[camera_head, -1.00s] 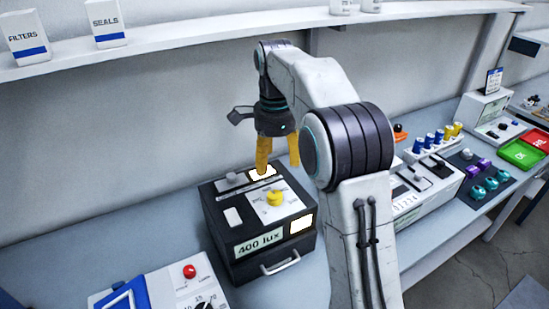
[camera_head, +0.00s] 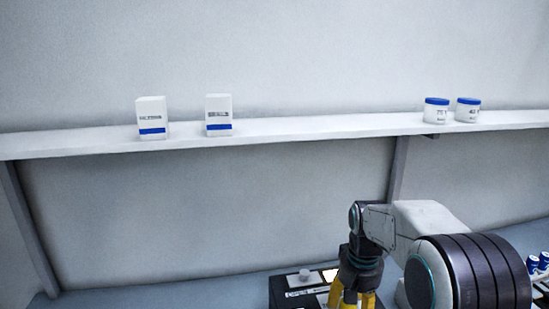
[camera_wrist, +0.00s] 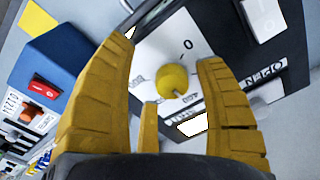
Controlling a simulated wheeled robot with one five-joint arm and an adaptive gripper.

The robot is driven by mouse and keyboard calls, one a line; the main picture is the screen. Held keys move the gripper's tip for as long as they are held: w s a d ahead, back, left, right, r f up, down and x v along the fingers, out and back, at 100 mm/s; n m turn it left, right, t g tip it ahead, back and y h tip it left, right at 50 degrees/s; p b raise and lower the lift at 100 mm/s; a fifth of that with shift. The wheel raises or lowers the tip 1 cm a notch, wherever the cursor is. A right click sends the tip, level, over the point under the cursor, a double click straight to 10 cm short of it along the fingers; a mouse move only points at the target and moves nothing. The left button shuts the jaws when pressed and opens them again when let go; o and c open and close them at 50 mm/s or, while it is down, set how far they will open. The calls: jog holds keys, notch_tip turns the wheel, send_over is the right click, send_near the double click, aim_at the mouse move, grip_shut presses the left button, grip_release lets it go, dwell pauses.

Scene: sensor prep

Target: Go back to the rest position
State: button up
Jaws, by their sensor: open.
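My gripper (camera_wrist: 170,90) is open in the wrist view, with its yellow fingers spread and nothing held between them. A yellow knob (camera_wrist: 172,80) on the white panel of a dark box shows between the fingers, apart from them as far as I can tell. In the head view my gripper (camera_head: 352,298) is at the bottom edge, its fingertips cut off by the frame. The dark box (camera_head: 283,292) is only partly in view there, with a grey knob and a lit window on top.
A wall shelf (camera_head: 300,128) runs across the head view. It holds two white boxes (camera_head: 152,118) and two blue-lidded jars (camera_head: 436,110). A blue device with a red button (camera_wrist: 43,87) shows at the left of the wrist view. The wall below the shelf is bare.

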jog(key=s+r+n+t, duration=0.1)
jog(key=s+r+t, duration=0.1)
jog(key=s, duration=1)
jog(key=s+r+n+t, duration=0.1)
jog(key=s+r, duration=0.3)
jog(key=s, duration=0.8)
jog(key=shift+n+t, duration=0.3)
jog(key=shift+t, duration=0.3)
jog(key=shift+c, duration=0.2)
